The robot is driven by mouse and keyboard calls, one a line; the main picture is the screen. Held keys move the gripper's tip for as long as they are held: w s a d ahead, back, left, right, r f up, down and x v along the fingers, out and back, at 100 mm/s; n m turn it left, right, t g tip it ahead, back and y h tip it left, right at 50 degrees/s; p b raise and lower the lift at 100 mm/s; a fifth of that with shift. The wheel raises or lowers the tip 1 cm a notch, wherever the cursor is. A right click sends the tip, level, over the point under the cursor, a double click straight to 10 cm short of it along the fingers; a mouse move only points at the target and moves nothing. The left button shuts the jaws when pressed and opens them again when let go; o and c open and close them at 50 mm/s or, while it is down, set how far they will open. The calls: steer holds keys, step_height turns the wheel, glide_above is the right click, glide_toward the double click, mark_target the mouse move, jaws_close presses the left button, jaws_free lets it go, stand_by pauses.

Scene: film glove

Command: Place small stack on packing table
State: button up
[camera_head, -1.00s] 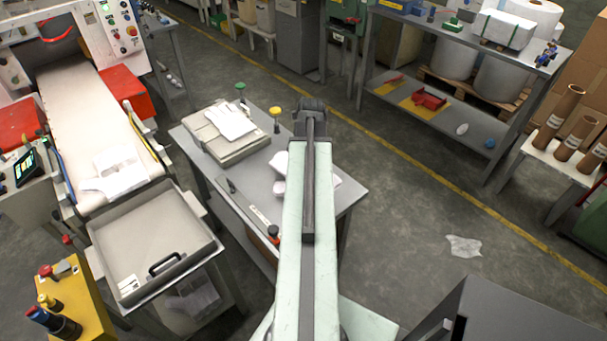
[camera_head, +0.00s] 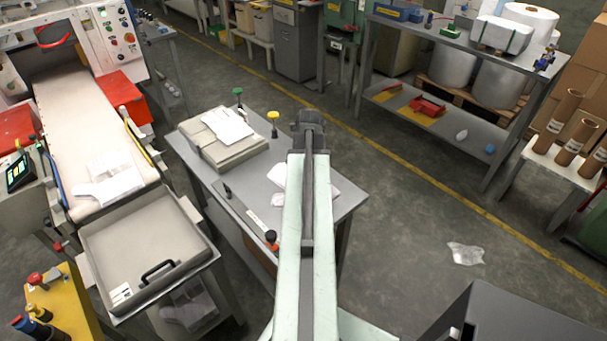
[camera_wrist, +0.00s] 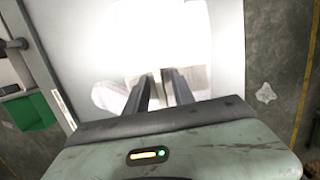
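The packing table (camera_head: 345,196) is the grey table in the middle of the head view. A low white stack (camera_head: 277,175) lies on or just above it and shows on both sides of my arm. In the wrist view the white stack (camera_wrist: 112,95) is overexposed, with a beige patch between and around the fingertips. My gripper (camera_wrist: 158,80) points down over the stack, its two fingers spread with a gap between them. Whether the fingers touch the stack I cannot tell. In the head view my arm hides the gripper and the middle of the stack.
A flat beige box (camera_head: 222,150) with white sheets lies on the table's far left. A green knob (camera_head: 238,92), a yellow knob (camera_head: 273,117) and a metal bar (camera_head: 247,212) are nearby. A grey tray (camera_head: 150,245) and conveyor (camera_head: 80,130) stand left.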

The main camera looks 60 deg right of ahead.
step_height(320, 180, up, 12)
steer(key=s+p, duration=0.1)
steer(key=p, duration=1.1)
steer(key=shift+s+a, duration=0.3)
steer(key=shift+s, duration=0.05)
steer(key=w+a+n, duration=1.8)
steer(key=w+a, duration=0.1)
steer(key=a, duration=0.3)
steer(key=w+a+n+g, duration=0.1)
steer(key=w+a+n, duration=0.1)
steer(key=a+n, duration=0.9)
steer(key=w+a+n, duration=0.2)
steer(key=a+n, duration=0.8)
steer(key=a, duration=0.7)
steer(key=shift+w+a+n+g+y, duration=0.2)
steer(key=shift+a+n+g+y, duration=0.1)
steer(key=shift+n+g, duration=0.1)
steer(key=shift+f, duration=0.1)
